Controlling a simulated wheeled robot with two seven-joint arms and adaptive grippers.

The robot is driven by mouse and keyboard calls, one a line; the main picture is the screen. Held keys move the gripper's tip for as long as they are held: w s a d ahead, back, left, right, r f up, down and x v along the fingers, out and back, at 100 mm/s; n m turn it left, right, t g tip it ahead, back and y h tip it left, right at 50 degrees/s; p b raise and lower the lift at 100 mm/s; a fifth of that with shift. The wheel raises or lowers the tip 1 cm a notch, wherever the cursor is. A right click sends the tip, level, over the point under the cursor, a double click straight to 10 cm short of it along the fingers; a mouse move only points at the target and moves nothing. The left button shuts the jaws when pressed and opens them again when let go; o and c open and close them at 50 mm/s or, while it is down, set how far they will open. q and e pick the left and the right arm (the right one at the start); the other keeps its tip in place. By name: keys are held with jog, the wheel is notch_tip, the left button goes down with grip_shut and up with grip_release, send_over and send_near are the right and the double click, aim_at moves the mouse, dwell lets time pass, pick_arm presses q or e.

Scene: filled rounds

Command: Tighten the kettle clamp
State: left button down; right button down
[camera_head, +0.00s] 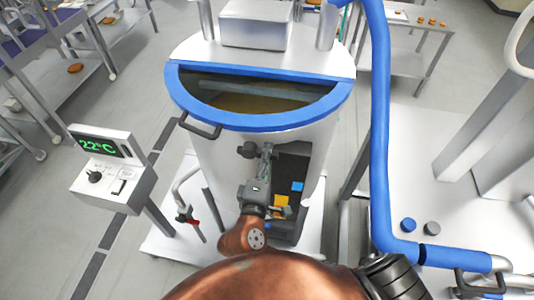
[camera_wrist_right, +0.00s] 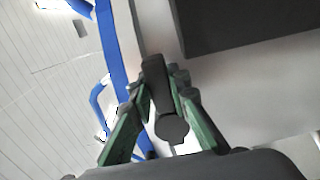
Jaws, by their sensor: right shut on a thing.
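The kettle (camera_head: 215,160) is a white drum with a blue rim and a half-open top showing brown liquid. A dark grey knob (camera_head: 246,150) sticks out from its front wall, and I take it for the clamp's knob. My right gripper (camera_head: 264,157) is at the kettle's front, at this knob. In the right wrist view, its green-padded fingers (camera_wrist_right: 165,118) stand on both sides of a dark round-ended knob (camera_wrist_right: 172,130), shut on it. The rest of the clamp is hidden or too small to tell. My left gripper is not in view.
A thick blue pipe (camera_head: 380,130) runs down the right side. A white bench (camera_head: 440,200) is at right.

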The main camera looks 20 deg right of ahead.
notch_tip(320, 180, up, 2)
jog(key=n+p, duration=0.3)
jog(key=p, duration=0.5)
jog(key=shift+r+n, duration=0.15)
jog(key=shift+n, duration=0.25)
jog(key=shift+w+a+r+n+p, duration=0.1)
jog(key=shift+n+p, duration=0.2)
jog(key=shift+p, duration=0.05)
jog(key=shift+w+a+r+n, duration=0.1)
jog(key=shift+a+n, duration=0.05)
jog(key=shift+n, duration=0.45)
jog(key=shift+a+r+n, duration=0.1)
jog(key=shift+r+n, duration=0.15)
jog(key=shift+n, duration=0.45)
jog(key=shift+w, duration=0.1)
jog(key=c, duration=1.8)
grip_release()
